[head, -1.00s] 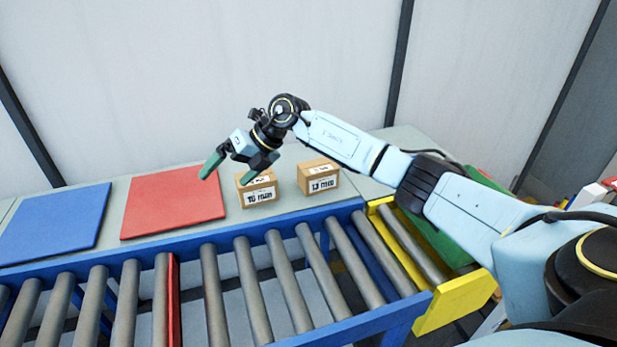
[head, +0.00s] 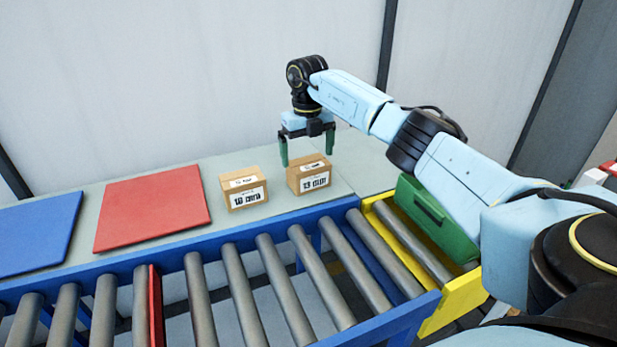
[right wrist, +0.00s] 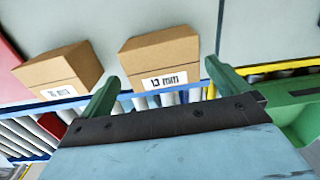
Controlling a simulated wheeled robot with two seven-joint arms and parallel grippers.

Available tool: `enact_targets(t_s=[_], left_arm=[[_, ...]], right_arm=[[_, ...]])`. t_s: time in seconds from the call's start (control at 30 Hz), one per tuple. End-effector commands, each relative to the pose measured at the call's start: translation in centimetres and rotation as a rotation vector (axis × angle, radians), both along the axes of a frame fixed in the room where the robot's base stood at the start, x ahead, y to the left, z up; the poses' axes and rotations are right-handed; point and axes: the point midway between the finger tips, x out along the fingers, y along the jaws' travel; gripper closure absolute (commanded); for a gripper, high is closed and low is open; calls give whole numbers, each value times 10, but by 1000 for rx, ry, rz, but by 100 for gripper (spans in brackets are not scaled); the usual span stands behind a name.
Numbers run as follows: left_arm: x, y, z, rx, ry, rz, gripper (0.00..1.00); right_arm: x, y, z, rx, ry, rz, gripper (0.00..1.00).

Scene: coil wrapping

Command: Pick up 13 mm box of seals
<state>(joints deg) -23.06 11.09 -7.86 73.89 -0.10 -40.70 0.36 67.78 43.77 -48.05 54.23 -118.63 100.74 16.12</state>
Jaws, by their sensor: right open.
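The 13 mm box (head: 309,178) is a small brown carton with a white label, standing on the grey table behind the conveyor. It also shows in the right wrist view (right wrist: 160,56), where its label reads 13 mm. My right gripper (head: 307,163) is open and points down, with its green fingers above and slightly behind this box, apart from it. In the right wrist view the box shows beyond the gap between the fingers. A second carton (head: 243,190), labelled 10 mm, stands to its left. My left gripper is not in view.
A red mat (head: 153,207) and a blue mat (head: 38,235) lie to the left on the table (head: 207,172). A roller conveyor (head: 228,290) with blue rails runs in front. A green bin (head: 435,222) stands at the right by the yellow conveyor end (head: 455,300).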

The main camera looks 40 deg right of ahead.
Motion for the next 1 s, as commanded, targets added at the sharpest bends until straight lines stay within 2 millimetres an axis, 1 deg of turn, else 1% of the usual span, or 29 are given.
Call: enact_targets(t_s=[0.17, 0.4, 0.5, 0.63, 0.83, 0.87, 1.0], left_arm=[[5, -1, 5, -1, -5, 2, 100], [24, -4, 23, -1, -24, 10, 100], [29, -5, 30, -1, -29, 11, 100], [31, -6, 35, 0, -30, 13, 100], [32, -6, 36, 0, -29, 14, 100], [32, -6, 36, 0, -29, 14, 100], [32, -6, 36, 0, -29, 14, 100]], right_arm=[[0, 0, -10, 1, 0, 1, 0], [-3, -2, -40, 2, 0, 1, 0], [-2, -2, -50, 2, 0, 1, 0], [-2, -1, -56, 2, -1, 1, 0], [-2, -2, -56, 2, -1, 1, 0], [-2, -2, -56, 2, -1, 1, 1], [-2, -2, -55, 2, -1, 1, 20]])
